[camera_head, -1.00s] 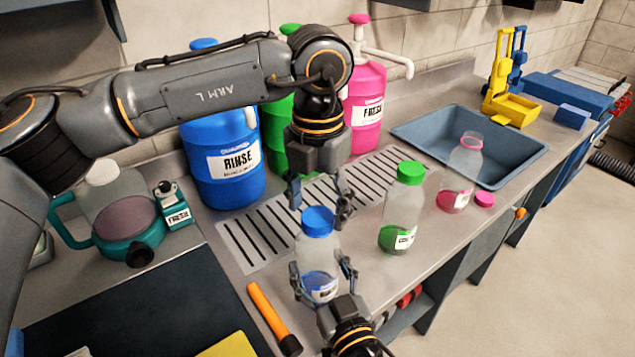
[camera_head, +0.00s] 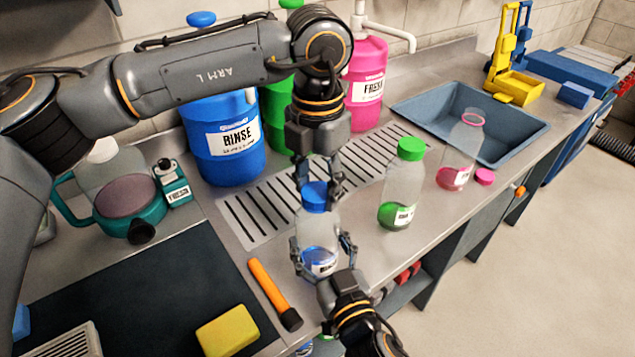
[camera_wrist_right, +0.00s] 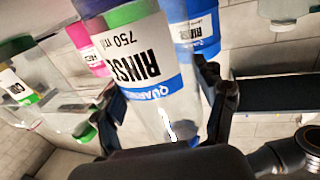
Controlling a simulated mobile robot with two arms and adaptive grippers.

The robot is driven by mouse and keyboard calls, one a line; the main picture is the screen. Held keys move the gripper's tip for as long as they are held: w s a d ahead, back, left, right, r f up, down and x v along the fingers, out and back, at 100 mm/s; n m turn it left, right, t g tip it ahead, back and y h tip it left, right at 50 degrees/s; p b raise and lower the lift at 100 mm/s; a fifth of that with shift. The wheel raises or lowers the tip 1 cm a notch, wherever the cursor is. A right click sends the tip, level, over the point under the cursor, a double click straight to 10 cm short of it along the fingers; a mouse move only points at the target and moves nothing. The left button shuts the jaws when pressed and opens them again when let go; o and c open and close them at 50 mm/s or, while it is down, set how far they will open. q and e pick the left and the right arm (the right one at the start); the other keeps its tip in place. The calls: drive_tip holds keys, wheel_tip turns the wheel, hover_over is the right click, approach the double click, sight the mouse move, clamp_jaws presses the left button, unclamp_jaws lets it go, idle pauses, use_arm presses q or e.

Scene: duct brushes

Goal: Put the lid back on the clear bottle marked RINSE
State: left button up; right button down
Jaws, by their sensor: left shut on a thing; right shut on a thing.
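The clear bottle (camera_head: 316,232) with blue liquid stands upright near the counter's front edge. In the right wrist view the bottle (camera_wrist_right: 165,105) shows a RINSE label. My right gripper (camera_head: 322,250) is shut around its lower body. The blue lid (camera_head: 314,197) sits on top of the bottle's mouth; I cannot tell whether it is screwed tight. My left gripper (camera_head: 318,186) points down from above and is shut on the lid, its fingers partly hiding it.
A green-capped bottle (camera_head: 402,190) stands to the right. Beyond it are an open bottle with pink liquid (camera_head: 458,155), a loose pink lid (camera_head: 485,177) and the sink (camera_head: 408,105). An orange-handled tool (camera_head: 268,288) lies left of the RINSE bottle. Large blue RINSE container (camera_head: 225,165) stands behind.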

use_arm(q)
drive_tip(key=m, duration=0.9)
drive_tip(key=shift+m, duration=0.4)
drive_tip(key=o, duration=1.3)
drive_tip(key=shift+o, duration=0.2)
wheel_tip(320, 180, up, 12)
use_arm(e)
drive_tip(key=shift+c, duration=0.2)
unclamp_jaws()
